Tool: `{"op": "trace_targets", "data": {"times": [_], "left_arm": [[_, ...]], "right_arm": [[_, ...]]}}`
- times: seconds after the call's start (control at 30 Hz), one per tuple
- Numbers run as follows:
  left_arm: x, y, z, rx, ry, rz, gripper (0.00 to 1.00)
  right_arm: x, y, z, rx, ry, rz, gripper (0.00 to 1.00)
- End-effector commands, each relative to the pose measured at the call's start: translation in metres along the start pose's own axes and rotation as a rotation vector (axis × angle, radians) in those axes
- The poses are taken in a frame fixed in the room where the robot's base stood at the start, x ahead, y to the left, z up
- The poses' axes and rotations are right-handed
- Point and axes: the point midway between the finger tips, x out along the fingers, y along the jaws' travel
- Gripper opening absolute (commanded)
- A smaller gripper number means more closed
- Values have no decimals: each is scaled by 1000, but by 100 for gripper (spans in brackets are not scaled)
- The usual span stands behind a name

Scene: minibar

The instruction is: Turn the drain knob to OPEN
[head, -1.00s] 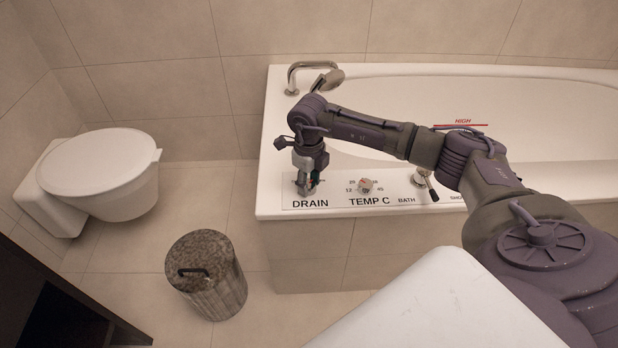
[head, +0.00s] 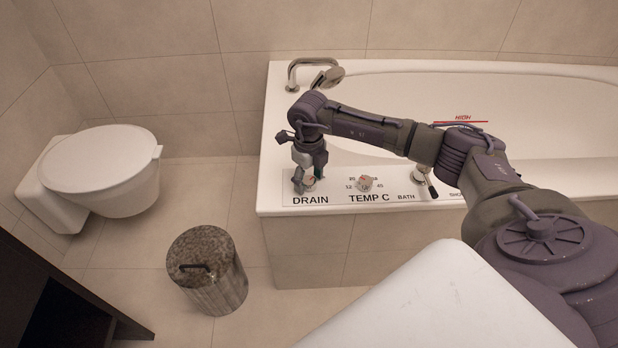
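The drain knob (head: 309,181) is on the bathtub's front ledge, above the label DRAIN. It is mostly hidden by my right gripper (head: 306,184), which points down over it from my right arm. The fingers are around or beside the knob; I cannot tell whether they touch it. The knob's setting and any OPEN mark are hidden. My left gripper is not in view.
The temperature knob (head: 365,183) and the bath lever (head: 425,181) stand to the right on the same ledge. A curved faucet (head: 293,76) is behind my gripper. The bathtub (head: 400,84) is empty. A bin (head: 208,270) and a toilet (head: 100,170) are left.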

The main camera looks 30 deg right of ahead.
Motion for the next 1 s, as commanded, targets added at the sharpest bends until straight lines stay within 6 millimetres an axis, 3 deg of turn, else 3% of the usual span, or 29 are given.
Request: {"op": "trace_targets", "data": {"times": [0.37, 0.8, 1.0], "left_arm": [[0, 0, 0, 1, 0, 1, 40], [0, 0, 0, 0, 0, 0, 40], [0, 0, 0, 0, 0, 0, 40]], "right_arm": [[-7, 0, 0, -1, 1, -1, 65], [-92, 0, 1, -2, -2, 0, 65], [-115, 0, 0, -1, 0, 0, 65]]}}
